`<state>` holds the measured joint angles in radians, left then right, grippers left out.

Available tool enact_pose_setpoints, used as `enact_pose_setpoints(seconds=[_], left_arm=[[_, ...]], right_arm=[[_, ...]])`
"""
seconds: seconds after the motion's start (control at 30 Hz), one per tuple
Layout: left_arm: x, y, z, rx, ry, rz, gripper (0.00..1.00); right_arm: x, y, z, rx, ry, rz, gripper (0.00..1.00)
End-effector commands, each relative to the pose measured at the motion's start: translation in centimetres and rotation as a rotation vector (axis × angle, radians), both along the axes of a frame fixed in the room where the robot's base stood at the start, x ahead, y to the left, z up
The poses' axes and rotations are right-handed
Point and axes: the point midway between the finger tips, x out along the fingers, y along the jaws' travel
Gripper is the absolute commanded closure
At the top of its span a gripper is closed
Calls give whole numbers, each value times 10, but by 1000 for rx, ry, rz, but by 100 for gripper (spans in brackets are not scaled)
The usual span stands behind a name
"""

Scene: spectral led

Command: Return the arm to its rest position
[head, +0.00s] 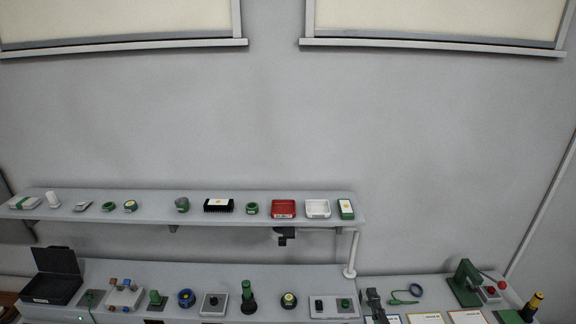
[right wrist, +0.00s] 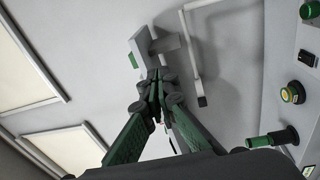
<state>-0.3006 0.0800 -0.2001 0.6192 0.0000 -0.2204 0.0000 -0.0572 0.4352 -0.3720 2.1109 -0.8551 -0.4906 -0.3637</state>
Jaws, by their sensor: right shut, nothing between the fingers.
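My right gripper (right wrist: 157,78) shows in the middle of the right wrist view, its green and dark fingers brought together with nothing between them. In the head view the dark shape of my right gripper (head: 374,298) is small, at the bottom edge right of the centre, above the table. It touches no object that I can make out. My left gripper is in neither view.
A shelf (head: 150,213) with small parts and trays runs along the wall. A black open box (head: 55,280) is at left, a green press (head: 465,282) at right.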

Motion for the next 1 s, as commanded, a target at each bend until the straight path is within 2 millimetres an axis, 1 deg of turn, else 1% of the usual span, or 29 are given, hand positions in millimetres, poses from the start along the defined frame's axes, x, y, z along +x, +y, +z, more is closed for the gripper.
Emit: enact_pose_setpoints(seconds=[0.03,0.07,0.1,0.13,0.17,0.2,0.27,0.3,0.33,0.4,0.43,0.5,0.6,0.8,1.0], left_arm=[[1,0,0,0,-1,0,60],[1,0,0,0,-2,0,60],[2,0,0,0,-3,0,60],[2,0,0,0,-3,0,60],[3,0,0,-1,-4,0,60],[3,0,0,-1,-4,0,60],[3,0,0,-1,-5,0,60],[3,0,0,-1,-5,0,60],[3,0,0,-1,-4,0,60],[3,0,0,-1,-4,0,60],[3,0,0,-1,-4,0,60],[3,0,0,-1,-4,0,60],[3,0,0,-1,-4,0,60],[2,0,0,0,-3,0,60],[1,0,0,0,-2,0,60]], right_arm=[[-11,-28,-22,123,77,-76,100],[-17,-44,-36,195,123,-122,100],[-27,-62,-56,287,185,-181,100],[-36,-75,-71,354,230,-225,100],[-46,-87,-87,420,277,-268,100],[-61,-100,-108,503,337,-326,100],[-87,-116,-140,623,430,-411,100],[-106,-125,-161,699,490,-467,100],[-120,-129,-175,754,534,-506,100],[-152,-134,-204,861,628,-589,100],[-165,-135,-215,900,663,-619,100],[-192,-135,-234,975,735,-681,100],[-225,-132,-255,1061,823,-753,100],[-280,-120,-281,1186,962,-866,100],[-328,-106,-298,1281,1084,-961,100]])
